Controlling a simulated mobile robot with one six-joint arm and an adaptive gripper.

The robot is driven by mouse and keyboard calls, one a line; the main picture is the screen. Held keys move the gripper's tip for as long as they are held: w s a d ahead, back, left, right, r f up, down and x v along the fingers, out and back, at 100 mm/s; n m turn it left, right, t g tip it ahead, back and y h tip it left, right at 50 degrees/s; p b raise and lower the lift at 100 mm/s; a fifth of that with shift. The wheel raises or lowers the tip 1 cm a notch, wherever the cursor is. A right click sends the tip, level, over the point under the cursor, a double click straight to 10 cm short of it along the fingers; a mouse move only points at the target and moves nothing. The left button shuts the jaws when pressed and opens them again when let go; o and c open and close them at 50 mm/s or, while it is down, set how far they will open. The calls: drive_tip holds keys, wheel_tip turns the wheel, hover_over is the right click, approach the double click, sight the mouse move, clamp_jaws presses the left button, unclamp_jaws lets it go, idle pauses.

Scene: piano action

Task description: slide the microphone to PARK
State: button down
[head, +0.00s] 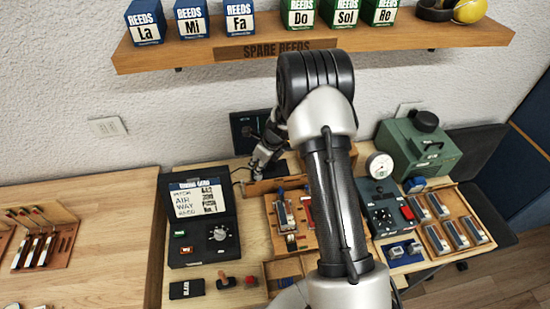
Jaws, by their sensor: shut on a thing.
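My gripper (259,168) is at the back of the workbench, just in front of a dark panel on the wall. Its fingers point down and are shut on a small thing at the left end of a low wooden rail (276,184). That thing appears to be the microphone, but the fingers hide nearly all of it. A thin dark cable shows just left of the fingers. I cannot make out a PARK mark, and my arm hides the right part of the rail.
A dark tuning unit (201,223) stands left of my gripper. A wooden tray (274,217) with reed parts lies in front. A dark gauge box (390,213), a green machine (418,146) and a reed tray (451,244) stand right. A shelf (400,35) with reed boxes hangs above.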

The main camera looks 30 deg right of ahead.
drive_tip(key=a, duration=0.1)
drive_tip(key=w+a, duration=0.1)
drive_tip(key=a, duration=0.1)
drive_tip(key=shift+a+p, duration=0.2)
drive_tip(key=shift+p, duration=0.15)
drive_tip(key=c, duration=1.7)
unclamp_jaws()
drive_tip(key=shift+a, duration=0.15)
drive_tip(key=shift+r, duration=0.1)
drive_tip(key=v, duration=1.2)
drive_tip(key=shift+s, duration=0.1)
